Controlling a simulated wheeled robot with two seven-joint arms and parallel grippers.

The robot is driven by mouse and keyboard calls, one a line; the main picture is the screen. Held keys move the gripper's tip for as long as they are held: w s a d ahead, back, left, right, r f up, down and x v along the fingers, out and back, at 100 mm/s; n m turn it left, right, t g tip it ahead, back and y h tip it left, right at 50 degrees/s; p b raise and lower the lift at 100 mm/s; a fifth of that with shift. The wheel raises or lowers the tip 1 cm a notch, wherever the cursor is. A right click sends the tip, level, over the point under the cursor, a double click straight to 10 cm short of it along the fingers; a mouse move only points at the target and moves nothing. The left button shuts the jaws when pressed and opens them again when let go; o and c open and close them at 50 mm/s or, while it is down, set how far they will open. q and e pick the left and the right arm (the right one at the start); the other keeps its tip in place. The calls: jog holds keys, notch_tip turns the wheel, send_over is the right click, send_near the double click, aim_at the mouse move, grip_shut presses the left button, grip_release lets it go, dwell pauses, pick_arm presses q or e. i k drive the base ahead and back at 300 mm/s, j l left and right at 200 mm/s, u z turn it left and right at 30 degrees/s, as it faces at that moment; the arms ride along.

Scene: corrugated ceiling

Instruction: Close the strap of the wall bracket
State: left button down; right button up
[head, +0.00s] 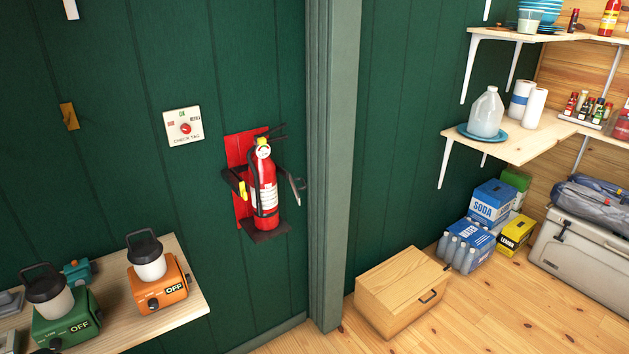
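The wall bracket (240,207) is a red plate on the green wall, near the middle of the head view. A red fire extinguisher (264,190) with a white label stands upright in it, on a dark foot shelf (268,233). The strap looks open: a dark arm with a yellow latch (240,187) sticks out on the left, and a dark arm with a grey end (296,187) sticks out on the right. The two ends are apart. Neither of my grippers shows in the head view.
A wooden bench (190,308) at lower left holds an orange lantern device (163,287) and a green one (68,321). A post (335,170) stands right of the bracket. A wooden box (400,285) is on the floor. The space before the bracket looks clear.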

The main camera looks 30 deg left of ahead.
aim_at(291, 179)
jog(key=i+l+u, duration=0.1)
jog(key=u, duration=1.05)
jog(key=i+l+u, duration=0.15)
jog(key=l+u, duration=0.15)
jog(key=i+l+u, duration=0.1)
jog(key=l+u, duration=0.2)
jog(key=l, duration=0.15)
jog(key=l+u, duration=0.45)
jog(key=l, duration=1.15)
jog(key=i, duration=0.05)
